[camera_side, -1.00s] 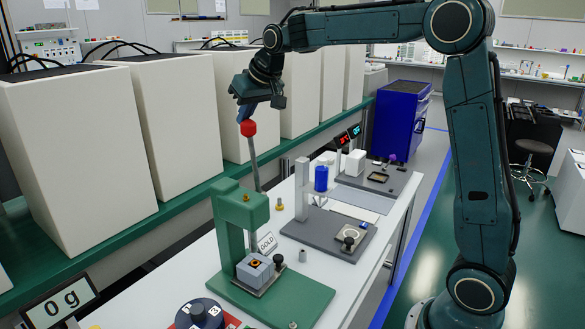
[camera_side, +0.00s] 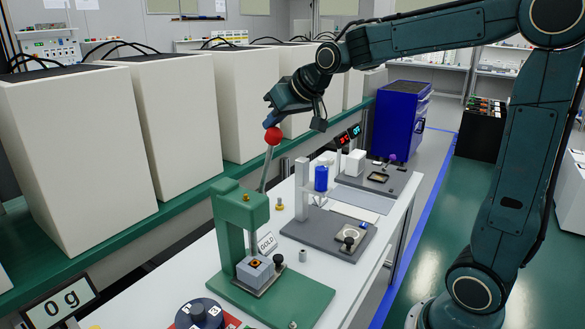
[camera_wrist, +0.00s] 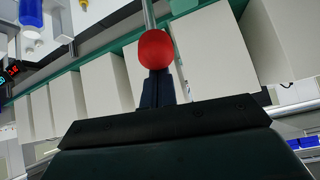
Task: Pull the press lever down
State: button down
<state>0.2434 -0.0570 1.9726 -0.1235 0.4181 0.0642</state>
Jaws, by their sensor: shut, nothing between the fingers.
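The press is a green frame (camera_side: 238,218) on a green base (camera_side: 300,298) at the front of the white bench. Its grey lever (camera_side: 265,178) rises from behind the frame, leaning to the right, and ends in a red ball knob (camera_side: 273,136). My gripper (camera_side: 270,121) is shut with nothing between its fingers, and its fingertips are at the top of the knob. In the wrist view the red knob (camera_wrist: 155,49) is just beyond the shut dark fingers (camera_wrist: 156,88), covering their tips. I cannot tell whether they touch. A small grey block (camera_side: 256,270) sits under the press head.
Large white cabinets (camera_side: 160,125) stand in a row on a green shelf (camera_side: 175,205) behind the bench. A grey station (camera_side: 335,232) with a blue cylinder (camera_side: 321,178) stands right of the press. A dark round dial (camera_side: 200,314) is at the front.

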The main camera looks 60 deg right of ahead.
jog(key=s+f, duration=0.9)
jog(key=s, duration=0.4)
jog(key=shift+s+f, duration=0.25)
jog(key=shift+f, duration=0.1)
jog(key=shift+s+r, duration=0.15)
jog(key=v, duration=1.1)
dwell(0.8)
jog(key=shift+s+r, duration=0.2)
jog(key=shift+s, duration=0.05)
jog(key=shift+a, duration=0.1)
